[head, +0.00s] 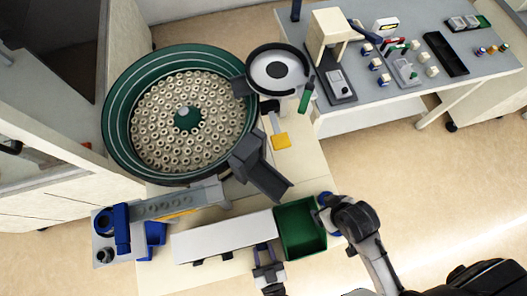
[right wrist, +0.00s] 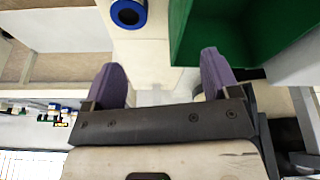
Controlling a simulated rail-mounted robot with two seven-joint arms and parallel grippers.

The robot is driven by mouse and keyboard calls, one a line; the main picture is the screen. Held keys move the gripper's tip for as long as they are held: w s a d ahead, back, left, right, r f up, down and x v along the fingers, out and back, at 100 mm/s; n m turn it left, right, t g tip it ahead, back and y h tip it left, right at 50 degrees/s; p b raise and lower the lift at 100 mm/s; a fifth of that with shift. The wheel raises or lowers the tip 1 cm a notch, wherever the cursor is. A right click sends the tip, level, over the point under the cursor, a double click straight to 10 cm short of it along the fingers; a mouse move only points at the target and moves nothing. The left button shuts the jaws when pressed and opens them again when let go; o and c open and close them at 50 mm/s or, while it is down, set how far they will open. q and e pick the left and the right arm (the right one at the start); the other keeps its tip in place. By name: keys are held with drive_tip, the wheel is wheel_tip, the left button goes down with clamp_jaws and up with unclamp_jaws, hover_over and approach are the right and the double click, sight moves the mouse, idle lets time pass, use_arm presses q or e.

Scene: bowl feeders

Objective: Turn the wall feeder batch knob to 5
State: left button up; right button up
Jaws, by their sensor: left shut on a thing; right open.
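A long white control box (head: 222,238) stands at the front of the feeder table in the head view. Small dark parts show along its front edge; its front face, dial marks and numbers are turned away from view. My left gripper (head: 266,262) is at the right end of that front edge, shut on what appears to be a knob, which its fingers hide. The knob's setting cannot be read. My right gripper (right wrist: 168,82) is open, its purple fingers apart and empty, close to the green bin (right wrist: 212,38). In the head view my right arm covers the area beside this bin (head: 301,228).
A large green bowl feeder (head: 113,135) full of small rings stands behind the box, with a dark chute (head: 262,168). A blue ring-shaped part (right wrist: 128,13) lies near the bin. A grey-topped bench (head: 400,100) with tools stands at the back right.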

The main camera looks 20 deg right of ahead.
use_arm(q)
drive_tip(key=shift+n, duration=0.6)
drive_tip(key=o, duration=0.9)
drive_tip(key=shift+s+a+p, duration=0.15)
drive_tip(key=shift+s+a, duration=0.05)
drive_tip(key=shift+s, duration=3.25)
drive_tip(key=shift+s+a+p, duration=0.15)
drive_tip(key=shift+s+a, duration=0.05)
drive_tip(key=shift+s, duration=3.25)
